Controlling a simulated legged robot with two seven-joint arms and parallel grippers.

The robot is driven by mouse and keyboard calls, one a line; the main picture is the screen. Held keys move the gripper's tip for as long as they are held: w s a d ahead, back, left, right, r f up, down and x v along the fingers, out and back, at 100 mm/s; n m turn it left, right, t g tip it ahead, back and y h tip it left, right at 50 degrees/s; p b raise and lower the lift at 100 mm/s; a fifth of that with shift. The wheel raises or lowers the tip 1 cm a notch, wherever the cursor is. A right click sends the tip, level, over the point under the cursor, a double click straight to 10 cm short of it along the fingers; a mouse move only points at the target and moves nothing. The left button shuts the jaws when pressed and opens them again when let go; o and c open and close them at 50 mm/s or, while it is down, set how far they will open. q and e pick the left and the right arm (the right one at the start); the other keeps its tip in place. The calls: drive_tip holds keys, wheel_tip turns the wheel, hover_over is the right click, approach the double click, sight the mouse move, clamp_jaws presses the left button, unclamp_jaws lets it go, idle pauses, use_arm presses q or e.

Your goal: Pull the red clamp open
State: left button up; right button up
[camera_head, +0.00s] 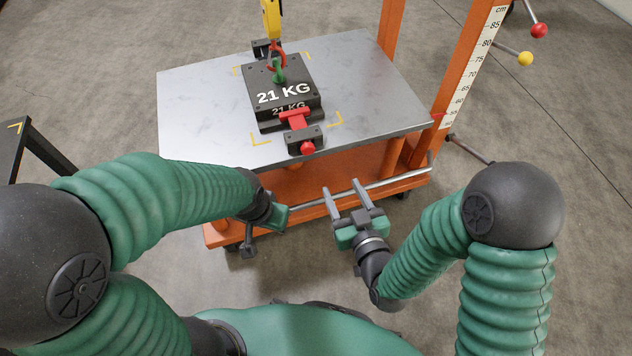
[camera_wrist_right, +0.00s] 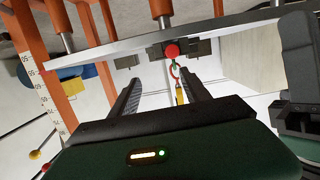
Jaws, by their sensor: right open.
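The red clamp (camera_head: 295,119) lies at the front of the black 21 KG block (camera_head: 284,92) on the grey metal tabletop. Its black base with a red knob (camera_head: 307,148) sits near the table's front edge. In the right wrist view the red knob (camera_wrist_right: 172,50) shows ahead of the fingers, with the rest of the clamp largely hidden. My right gripper (camera_head: 343,190) is open and empty, below and in front of the table edge, apart from the clamp. My left gripper (camera_head: 262,232) is low in front of the table at left; its jaws are mostly hidden.
A yellow hoist with a red hook (camera_head: 275,58) meets the green eye (camera_head: 279,72) on the block. An orange post with a centimetre scale (camera_head: 470,70) stands at the right. A metal push bar (camera_head: 395,184) runs along the orange cart's front. The tabletop's left side is clear.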

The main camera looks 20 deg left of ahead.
wheel_tip(320, 180, down, 4)
drive_tip(key=s+a+t+y+b, duration=0.1)
drive_tip(key=s+a+b, duration=0.1)
drive_tip(key=b, duration=0.9)
approach(309, 151)
drive_tip(key=shift+t, duration=0.4)
drive_tip(key=x, duration=0.9)
drive_tip(key=shift+a+f, duration=0.15)
drive_tip(key=shift+f, duration=0.25)
drive_tip(key=shift+w+a+r, duration=0.15)
drive_tip(key=shift+w, duration=0.05)
use_arm(q)
drive_tip(key=s+x, duration=0.3)
drive_tip(key=x, duration=1)
drive_tip(key=shift+s+a+f, duration=0.2)
drive_tip(key=shift+s+f, duration=0.05)
drive_tip(key=shift+f, duration=0.5)
use_arm(e)
clamp_jaws()
